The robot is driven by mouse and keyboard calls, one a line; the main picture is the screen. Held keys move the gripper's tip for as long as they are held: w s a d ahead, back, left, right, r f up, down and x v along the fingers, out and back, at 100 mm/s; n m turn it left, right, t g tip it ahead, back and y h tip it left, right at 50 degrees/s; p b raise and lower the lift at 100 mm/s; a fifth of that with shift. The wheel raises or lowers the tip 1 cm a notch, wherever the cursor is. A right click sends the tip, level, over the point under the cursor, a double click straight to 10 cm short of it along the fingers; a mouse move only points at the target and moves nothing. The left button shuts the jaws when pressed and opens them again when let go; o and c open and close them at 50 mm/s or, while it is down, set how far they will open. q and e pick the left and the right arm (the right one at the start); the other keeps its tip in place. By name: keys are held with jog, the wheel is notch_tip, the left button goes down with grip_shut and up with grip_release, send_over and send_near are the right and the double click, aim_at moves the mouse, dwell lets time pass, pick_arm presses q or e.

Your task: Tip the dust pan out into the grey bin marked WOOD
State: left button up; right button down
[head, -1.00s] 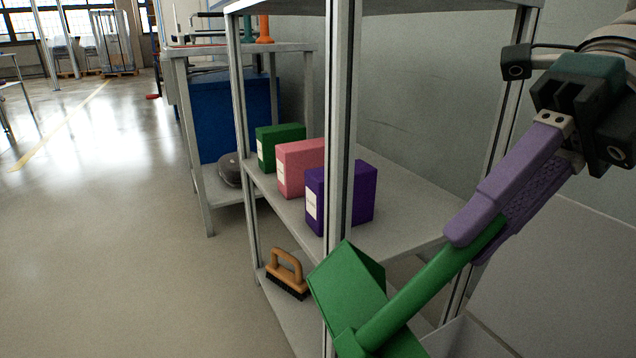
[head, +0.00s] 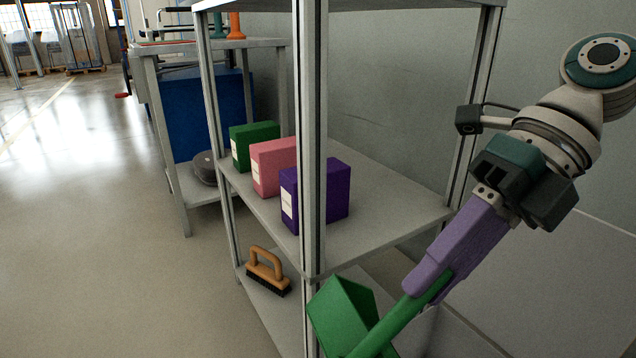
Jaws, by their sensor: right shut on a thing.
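The green dust pan (head: 343,315) is at the bottom of the head view, right of centre, its lower part cut off by the frame edge. My right gripper (head: 440,266), with purple fingers, is shut on the pan's green handle, which slopes down to the left from the fingertips. The pan shows in front of the shelf's near post and lower shelf. Whether anything lies in it cannot be seen. A grey panel or box edge (head: 470,335) shows below the gripper; no WOOD marking is visible on it. My left gripper is not in view.
A metal shelf unit (head: 400,225) holds green (head: 254,146), pink (head: 273,167) and purple (head: 316,192) boxes. A wooden-handled brush (head: 266,270) sits on its lower shelf. A bench with a blue cabinet (head: 205,115) stands behind. The floor at left is clear.

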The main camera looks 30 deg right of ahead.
jog(key=a+p, duration=0.1)
jog(key=p, duration=0.1)
jog(key=a+h+p, duration=0.1)
jog(key=a+p, duration=0.1)
jog(key=a+h+p, duration=0.1)
jog(key=a+p, duration=0.1)
jog(key=shift+w+a, duration=0.25)
jog(key=shift+w, duration=0.15)
jog(key=w+a+f+g+h+b, duration=0.1)
jog(key=w+a+f+h+b, duration=0.1)
jog(key=a+f+h+b, duration=0.55)
pick_arm(q)
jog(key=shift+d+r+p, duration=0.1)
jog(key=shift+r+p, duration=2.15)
jog(key=shift+p, duration=0.3)
pick_arm(e)
jog(key=a+r+y, duration=0.1)
jog(key=a+r, duration=0.3)
jog(key=a, duration=0.2)
jog(key=shift+r, duration=0.3)
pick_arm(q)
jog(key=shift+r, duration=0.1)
pick_arm(e)
jog(key=shift+w+r+y, duration=0.15)
jog(key=shift+y, duration=0.1)
